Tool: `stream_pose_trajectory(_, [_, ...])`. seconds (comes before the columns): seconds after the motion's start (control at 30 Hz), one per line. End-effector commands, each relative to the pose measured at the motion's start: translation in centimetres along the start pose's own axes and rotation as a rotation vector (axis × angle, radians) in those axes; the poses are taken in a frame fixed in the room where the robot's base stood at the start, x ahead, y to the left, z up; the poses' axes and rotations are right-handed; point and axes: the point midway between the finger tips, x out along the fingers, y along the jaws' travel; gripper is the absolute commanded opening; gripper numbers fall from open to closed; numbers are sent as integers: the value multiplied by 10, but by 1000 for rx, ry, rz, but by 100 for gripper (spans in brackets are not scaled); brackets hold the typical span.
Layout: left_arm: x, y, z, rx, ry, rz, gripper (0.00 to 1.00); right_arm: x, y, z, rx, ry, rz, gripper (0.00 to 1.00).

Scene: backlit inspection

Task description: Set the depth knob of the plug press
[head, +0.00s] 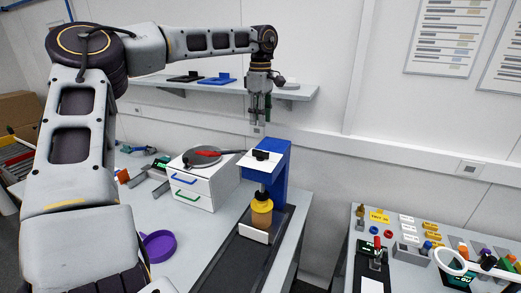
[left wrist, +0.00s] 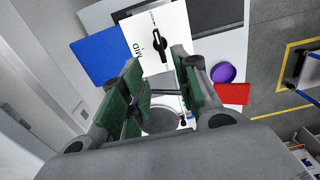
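The plug press (head: 275,178) is a blue column with a white top plate, standing over a dark track on the left table. Its black depth knob (head: 261,155) sits on the white plate. In the left wrist view the knob (left wrist: 159,45) is an elongated black pointer beside the printed word MID; other lettering is too small to read. A yellow cylinder (head: 262,212) is under the press head. My left gripper (head: 260,116) points down above the press, apart from the knob. Its green-padded fingers (left wrist: 155,75) are spread with nothing between them. My right gripper is not seen.
A white drawer unit (head: 205,190) with a grey disc and red piece on top stands left of the press. A wall shelf (head: 225,88) is behind my left gripper. The right table (head: 345,265) carries many small parts.

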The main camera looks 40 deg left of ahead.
Motion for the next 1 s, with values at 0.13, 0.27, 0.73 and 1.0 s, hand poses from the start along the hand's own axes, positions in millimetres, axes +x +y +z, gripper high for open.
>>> stream_pose_trajectory(0.13, [16, -1, 0, 1, -2, -3, 31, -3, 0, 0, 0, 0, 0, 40])
stream_pose_trajectory(0.27, [34, -1, 0, 1, 0, -4, 31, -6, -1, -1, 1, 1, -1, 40])
stream_pose_trajectory(0.73, [95, -1, 0, 0, -1, -4, 31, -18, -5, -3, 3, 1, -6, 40])
stream_pose_trajectory(1.0, [119, -1, 0, 0, -1, -2, 31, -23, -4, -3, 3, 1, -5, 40])
